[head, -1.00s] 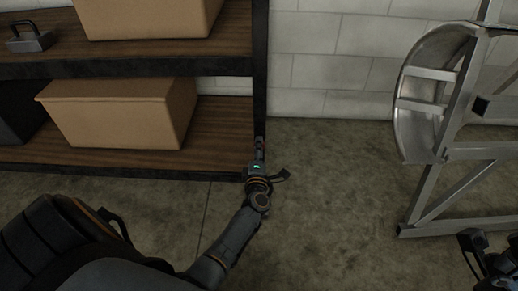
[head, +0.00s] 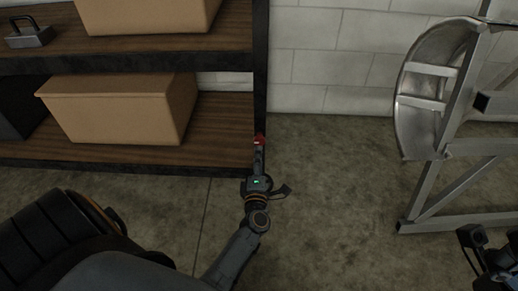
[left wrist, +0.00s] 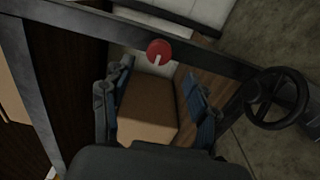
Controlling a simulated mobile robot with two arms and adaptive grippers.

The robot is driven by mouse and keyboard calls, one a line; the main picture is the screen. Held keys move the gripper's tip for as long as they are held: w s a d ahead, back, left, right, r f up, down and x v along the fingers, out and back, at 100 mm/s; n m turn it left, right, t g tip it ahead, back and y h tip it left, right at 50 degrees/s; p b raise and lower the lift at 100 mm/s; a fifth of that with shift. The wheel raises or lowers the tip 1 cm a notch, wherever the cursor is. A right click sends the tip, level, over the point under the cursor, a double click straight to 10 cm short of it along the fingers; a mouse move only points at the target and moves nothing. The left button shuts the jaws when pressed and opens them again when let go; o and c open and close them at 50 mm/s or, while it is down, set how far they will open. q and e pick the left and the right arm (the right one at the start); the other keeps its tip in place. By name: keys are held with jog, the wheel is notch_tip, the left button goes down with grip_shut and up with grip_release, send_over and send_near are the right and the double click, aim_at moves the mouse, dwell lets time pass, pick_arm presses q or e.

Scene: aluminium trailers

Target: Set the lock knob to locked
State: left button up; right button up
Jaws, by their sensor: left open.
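The lock knob (left wrist: 159,51) is a round red knob with a white mark, on the dark metal shelf post (left wrist: 85,24) in the left wrist view. Its white mark points down and slightly left in that view; which setting this is I cannot tell. In the head view the red knob (head: 259,139) shows just beyond my left fingertips. My left gripper (head: 259,151) is open. In the left wrist view its fingers (left wrist: 154,82) are spread, with the knob ahead of the gap, not between them. My right gripper (head: 484,256) is at the lower right, partly cut off.
The shelf rack (head: 120,67) fills the left, with cardboard boxes (head: 120,108) and a grey padlock-like object (head: 28,35). A pale block wall (head: 335,62) stands behind. An aluminium trailer frame (head: 440,130) stands at the right. The concrete floor between rack and trailer is clear.

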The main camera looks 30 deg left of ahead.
pick_arm(q)
jog(key=v, duration=0.5)
dwell(0.4)
